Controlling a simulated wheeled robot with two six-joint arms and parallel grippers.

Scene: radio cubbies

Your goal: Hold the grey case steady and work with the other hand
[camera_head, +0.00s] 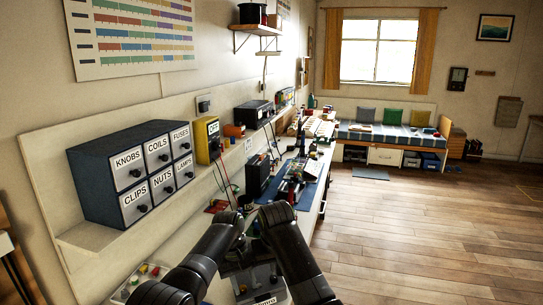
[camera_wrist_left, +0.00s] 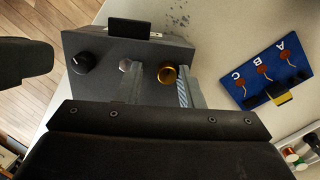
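The grey case (camera_wrist_left: 97,49) lies on the pale worktop in the left wrist view. Its face has a black knob (camera_wrist_left: 82,64), a small silver knob (camera_wrist_left: 125,65) and a round brass fitting (camera_wrist_left: 167,72). A black block (camera_wrist_left: 130,28) sits at its far edge. My left gripper (camera_wrist_left: 160,80) is open over the case, one finger close to the silver knob and the other just right of the brass fitting. I cannot tell whether the fingers touch it. In the head view my two arms hide much of the work area, and my right gripper cannot be made out.
A blue board (camera_wrist_left: 265,75) marked A, B and C lies right of the case, with a white tray (camera_wrist_left: 300,143) below it. In the head view, a labelled drawer cabinet (camera_head: 105,210) and a yellow box (camera_head: 207,140) stand at left. Wooden floor (camera_head: 430,220) is clear at right.

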